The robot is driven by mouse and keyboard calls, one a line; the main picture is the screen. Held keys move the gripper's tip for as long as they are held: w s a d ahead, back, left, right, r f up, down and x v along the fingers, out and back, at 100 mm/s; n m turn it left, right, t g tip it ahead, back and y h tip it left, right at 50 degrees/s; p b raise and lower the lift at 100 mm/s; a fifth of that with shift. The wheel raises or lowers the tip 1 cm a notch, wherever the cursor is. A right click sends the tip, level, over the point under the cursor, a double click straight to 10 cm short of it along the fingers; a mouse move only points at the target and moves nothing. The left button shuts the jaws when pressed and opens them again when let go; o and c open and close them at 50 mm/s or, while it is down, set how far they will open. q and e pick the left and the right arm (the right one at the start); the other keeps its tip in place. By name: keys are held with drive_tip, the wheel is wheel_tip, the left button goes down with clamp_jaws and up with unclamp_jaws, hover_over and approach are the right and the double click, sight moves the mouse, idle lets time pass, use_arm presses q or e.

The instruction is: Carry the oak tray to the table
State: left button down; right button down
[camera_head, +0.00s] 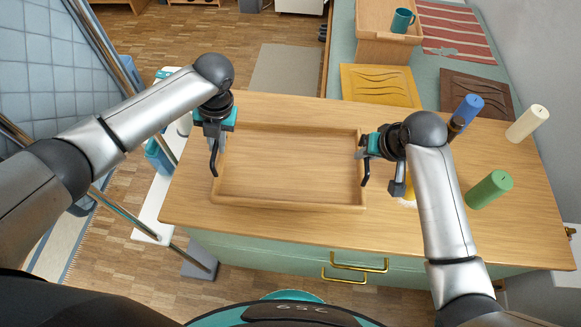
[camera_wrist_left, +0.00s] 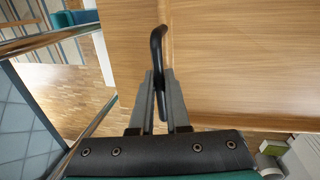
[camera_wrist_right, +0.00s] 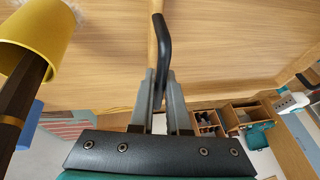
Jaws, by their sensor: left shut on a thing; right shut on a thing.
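The oak tray (camera_head: 290,170) is empty and lies level over the wooden top of a green drawer unit (camera_head: 480,235). I cannot tell whether it rests on the top or hangs just above it. My left gripper (camera_head: 213,143) is shut on a black handle (camera_wrist_left: 157,50) at the tray's left side. My right gripper (camera_head: 368,154) is shut on the matching black handle (camera_wrist_right: 162,55) at the right side. The tray's wood also fills much of the left wrist view (camera_wrist_left: 240,60). No separate table can be told for sure.
Behind lie a yellow board (camera_head: 380,85) and a brown board (camera_head: 478,92). Brass handles (camera_head: 358,268) stick out in front.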

use_arm(q)
drive_tip(key=shift+r, duration=0.25)
use_arm(e)
drive_tip(key=shift+r, duration=0.3)
